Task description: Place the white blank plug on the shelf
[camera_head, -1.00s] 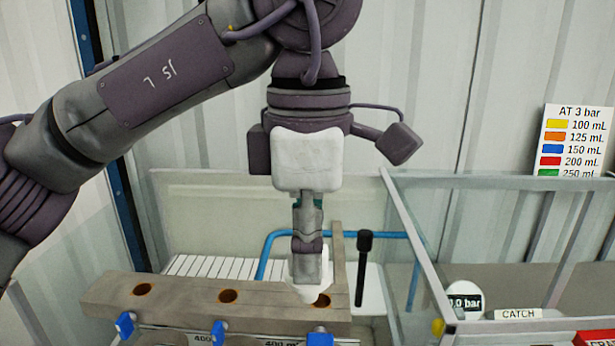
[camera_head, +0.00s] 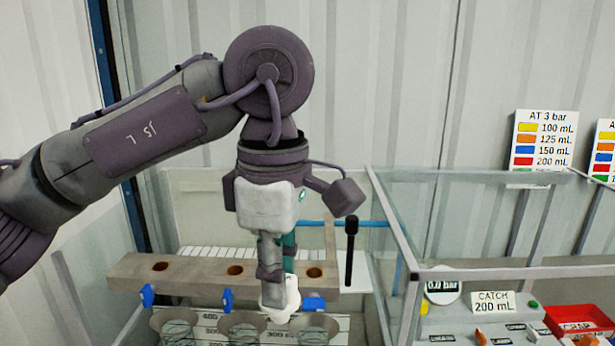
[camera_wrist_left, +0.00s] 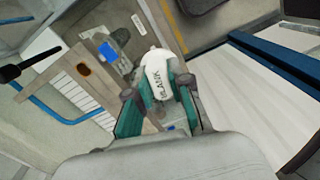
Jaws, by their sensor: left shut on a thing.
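The white blank plug (camera_head: 281,298) is held between the fingers of my left gripper (camera_head: 276,277) and hangs below them, in front of the wooden manifold block. In the left wrist view the plug (camera_wrist_left: 158,75) shows the word BLANK and sits between the green-lined fingertips (camera_wrist_left: 158,100), shut on it. The block (camera_head: 190,274) has several round holes in its top, and the visible ones are empty. I cannot make out with certainty which surface is the shelf. My right gripper is not in view.
Blue valve handles (camera_head: 147,296) line the block's front above measuring cups (camera_head: 180,330). A clear-walled box (camera_head: 400,235) stands further right, with a CATCH panel (camera_head: 492,302) and a red tray (camera_head: 580,318).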

